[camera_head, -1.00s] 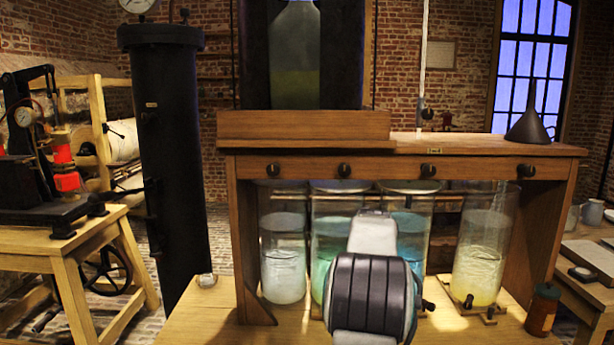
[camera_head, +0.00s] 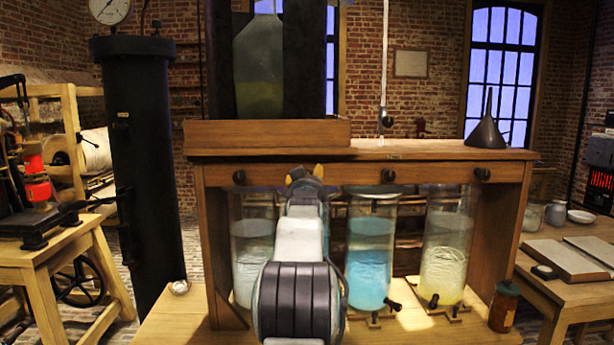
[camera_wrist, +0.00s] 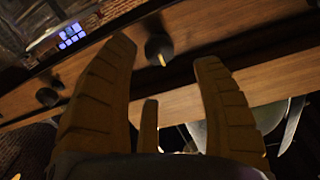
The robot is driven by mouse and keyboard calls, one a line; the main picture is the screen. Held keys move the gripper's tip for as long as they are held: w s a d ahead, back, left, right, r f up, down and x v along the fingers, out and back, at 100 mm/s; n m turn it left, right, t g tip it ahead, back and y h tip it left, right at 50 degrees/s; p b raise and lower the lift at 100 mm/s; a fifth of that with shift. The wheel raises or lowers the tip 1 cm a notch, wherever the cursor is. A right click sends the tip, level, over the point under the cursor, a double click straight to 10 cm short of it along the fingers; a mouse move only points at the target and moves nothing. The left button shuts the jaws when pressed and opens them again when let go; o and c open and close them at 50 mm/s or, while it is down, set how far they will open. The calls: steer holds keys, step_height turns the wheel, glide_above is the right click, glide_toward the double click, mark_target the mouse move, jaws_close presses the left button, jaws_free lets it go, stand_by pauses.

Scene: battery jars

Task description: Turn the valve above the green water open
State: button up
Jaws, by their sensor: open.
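A row of dark round valve knobs runs along the front rail of the wooden bench. The knob above the green water is hidden behind my gripper (camera_head: 305,174) in the head view. In the wrist view a dark knob (camera_wrist: 158,47) with a pale mark lies beyond and between my open fingers (camera_wrist: 165,52), with no visible contact. The green-water jar is almost wholly hidden behind my arm. Neighbouring valve knobs show at the left (camera_head: 239,177) and right (camera_head: 388,176). My gripper is open and empty.
Beside my arm stand a jar of whitish water (camera_head: 252,262), a jar of blue water (camera_head: 370,262) and a jar of yellowish water (camera_head: 443,258). A dark funnel (camera_head: 486,133) stands on the bench top. A black column (camera_head: 145,170) rises at left.

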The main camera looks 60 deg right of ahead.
steer(key=shift+p+x, duration=2.35)
steer(key=shift+x, duration=1)
steer(key=shift+c, duration=0.2)
steer(key=shift+s, duration=0.1)
steer(key=c, duration=1.1)
steer(key=shift+r, duration=0.1)
steer(key=shift+c, duration=0.2)
